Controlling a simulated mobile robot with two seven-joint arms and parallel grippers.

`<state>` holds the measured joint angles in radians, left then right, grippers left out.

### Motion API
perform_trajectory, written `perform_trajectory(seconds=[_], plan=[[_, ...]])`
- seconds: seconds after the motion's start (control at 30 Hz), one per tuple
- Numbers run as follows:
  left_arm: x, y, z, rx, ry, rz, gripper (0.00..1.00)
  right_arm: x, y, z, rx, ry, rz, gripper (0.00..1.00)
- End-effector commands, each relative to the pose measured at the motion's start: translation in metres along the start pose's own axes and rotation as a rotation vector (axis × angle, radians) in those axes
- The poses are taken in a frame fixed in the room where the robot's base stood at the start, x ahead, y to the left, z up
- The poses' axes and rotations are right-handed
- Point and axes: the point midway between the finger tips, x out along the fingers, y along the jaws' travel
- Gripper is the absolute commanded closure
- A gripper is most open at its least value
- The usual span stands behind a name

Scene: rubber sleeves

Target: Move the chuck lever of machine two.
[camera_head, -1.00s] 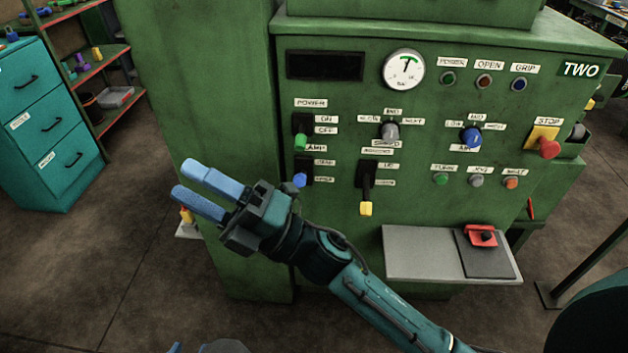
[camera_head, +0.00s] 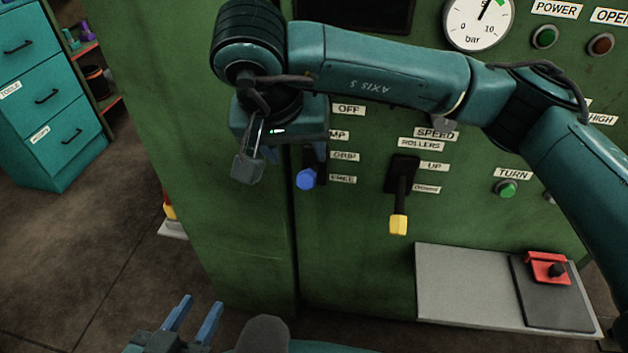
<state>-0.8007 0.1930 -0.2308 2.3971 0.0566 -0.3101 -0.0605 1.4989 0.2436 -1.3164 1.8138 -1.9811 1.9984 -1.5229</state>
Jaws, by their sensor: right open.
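The chuck lever (camera_head: 306,180) is the blue-knobbed lever on the green panel of the machine, beside GRIP and FREE labels. Its knob hangs low, level with the FREE label. My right gripper (camera_head: 294,153) is open, in front of the panel just above the knob. Its wrist hides most of the fingers, the upper lever and part of the label above. Blue finger parts show on both sides of the lever; I cannot tell whether they touch it. My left gripper (camera_head: 194,320) is open and empty at the bottom, well below the panel.
A yellow-tipped rollers lever (camera_head: 399,224) hangs right of the chuck lever. A grey shelf (camera_head: 455,285) with a red-topped item (camera_head: 547,268) juts out below. My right arm covers much of the upper panel. Teal drawers (camera_head: 45,110) stand at left.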

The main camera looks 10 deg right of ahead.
Motion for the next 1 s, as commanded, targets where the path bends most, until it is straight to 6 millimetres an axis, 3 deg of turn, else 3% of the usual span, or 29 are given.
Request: perform_trajectory(seconds=[0.6, 0.8, 1.0], plan=[[0.009, 0.003, 0.013, 0.034, -0.015, 0.014, 0.64, 0.112, 0.0, 0.002, 0.003, -0.007, 0.0, 0.48], [0.01, 0.004, 0.015, 0.039, -0.019, 0.016, 0.64, 0.125, 0.0, 0.001, 0.002, -0.004, -0.002, 0.48], [0.01, 0.004, 0.015, 0.04, -0.019, 0.016, 0.64, 0.127, 0.0, 0.001, 0.002, -0.003, -0.002, 0.48]])
